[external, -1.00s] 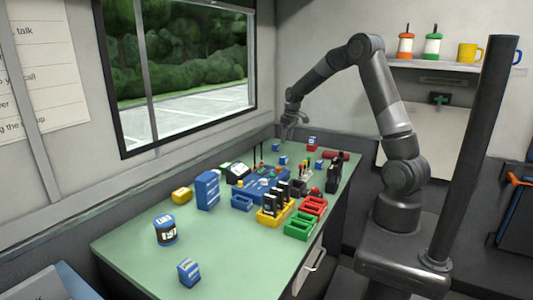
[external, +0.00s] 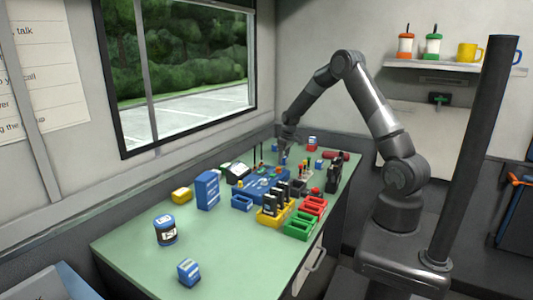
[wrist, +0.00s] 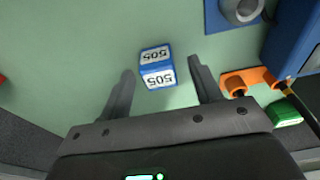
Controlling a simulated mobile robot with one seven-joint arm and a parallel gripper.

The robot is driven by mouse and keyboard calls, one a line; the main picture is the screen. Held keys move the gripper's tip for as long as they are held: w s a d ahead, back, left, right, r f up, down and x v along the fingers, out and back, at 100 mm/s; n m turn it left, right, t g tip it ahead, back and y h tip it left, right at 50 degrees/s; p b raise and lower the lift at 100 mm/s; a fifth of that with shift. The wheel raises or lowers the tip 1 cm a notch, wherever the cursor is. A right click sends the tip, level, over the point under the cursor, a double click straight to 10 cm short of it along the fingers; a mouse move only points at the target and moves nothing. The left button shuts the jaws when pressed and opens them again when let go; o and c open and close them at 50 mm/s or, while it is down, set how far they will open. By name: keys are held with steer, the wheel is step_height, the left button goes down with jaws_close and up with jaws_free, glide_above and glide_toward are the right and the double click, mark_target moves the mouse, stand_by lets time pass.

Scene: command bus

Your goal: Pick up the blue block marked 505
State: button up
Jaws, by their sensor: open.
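The blue block marked 505 (wrist: 157,72) lies on the green table in the wrist view. Two of its white-labelled faces show, with the number upside down. My gripper (wrist: 161,67) is open, with one finger to the left and one to the right of the block. The block appears between the fingertips, and no contact shows. In the external view my gripper (external: 284,153) points down low over the far part of the table. It largely covers the block there.
A blue case with a grey knob (wrist: 242,8) and orange parts (wrist: 250,78) lie close to the right finger in the wrist view. The table left of the marked block is mostly clear.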

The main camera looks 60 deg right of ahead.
steer(key=shift+w+f, duration=0.1)
steer(key=shift+f, duration=0.55)
steer(key=c, duration=1.1)
steer(key=shift+o, duration=0.2)
steer(key=shift+r, duration=0.1)
